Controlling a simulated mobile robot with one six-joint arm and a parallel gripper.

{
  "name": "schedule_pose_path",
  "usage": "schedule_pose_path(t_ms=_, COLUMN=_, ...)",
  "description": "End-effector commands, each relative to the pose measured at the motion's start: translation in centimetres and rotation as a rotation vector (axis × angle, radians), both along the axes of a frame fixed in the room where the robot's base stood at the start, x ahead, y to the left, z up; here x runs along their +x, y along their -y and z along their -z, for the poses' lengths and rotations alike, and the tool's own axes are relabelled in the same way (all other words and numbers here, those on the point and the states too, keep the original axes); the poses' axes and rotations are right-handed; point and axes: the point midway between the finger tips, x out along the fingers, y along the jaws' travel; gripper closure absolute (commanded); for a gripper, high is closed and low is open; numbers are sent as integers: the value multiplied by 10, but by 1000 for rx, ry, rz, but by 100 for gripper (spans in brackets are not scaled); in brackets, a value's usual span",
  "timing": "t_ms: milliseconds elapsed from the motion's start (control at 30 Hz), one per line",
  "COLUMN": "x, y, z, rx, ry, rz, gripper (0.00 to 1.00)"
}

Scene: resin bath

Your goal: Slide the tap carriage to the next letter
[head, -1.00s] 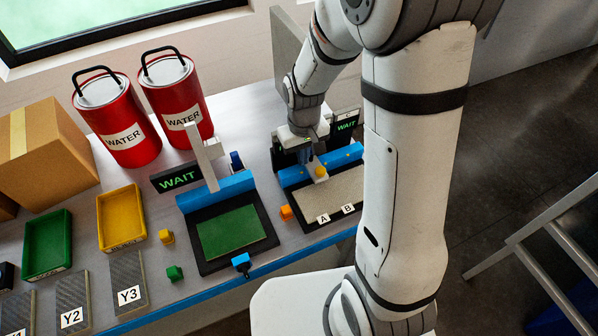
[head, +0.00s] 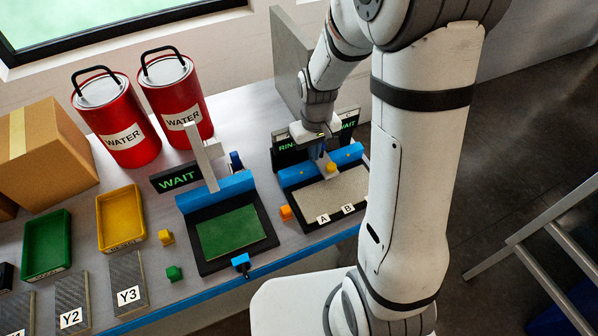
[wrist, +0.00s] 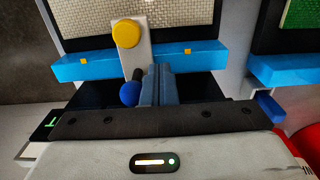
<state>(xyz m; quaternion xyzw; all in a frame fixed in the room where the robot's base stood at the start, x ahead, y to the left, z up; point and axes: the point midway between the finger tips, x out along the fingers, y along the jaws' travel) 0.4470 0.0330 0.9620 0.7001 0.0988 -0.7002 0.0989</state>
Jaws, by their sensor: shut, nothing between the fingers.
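The tap carriage (head: 329,163) is a pale arm with a yellow knob, sitting across the blue rail (head: 297,176) of the right-hand bath. It lies roughly in line with label B (head: 348,208), to the right of label A (head: 323,218). In the wrist view the carriage (wrist: 138,56) shows closer, with a blue ball handle (wrist: 130,94) behind the rail. My gripper (wrist: 158,82) is shut and empty, its fingers right beside the handle on its right in that view; I cannot tell whether they touch. In the head view my gripper (head: 318,150) is partly hidden.
A display reading WAIT (head: 349,122) and one partly hidden starting RIN (head: 287,147) stand behind the rail. Left of this bath stand a second bath with a green panel (head: 232,235) and an orange block (head: 286,212). Red water cans (head: 178,98) stand behind.

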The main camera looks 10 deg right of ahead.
Motion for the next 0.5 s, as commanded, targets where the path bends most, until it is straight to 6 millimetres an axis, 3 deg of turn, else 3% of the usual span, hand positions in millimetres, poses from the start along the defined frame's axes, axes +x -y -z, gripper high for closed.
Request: schedule_pose_path(t_ms=500, x=-2, y=-8, z=0, rx=0, ry=0, rz=-1, gripper=100)
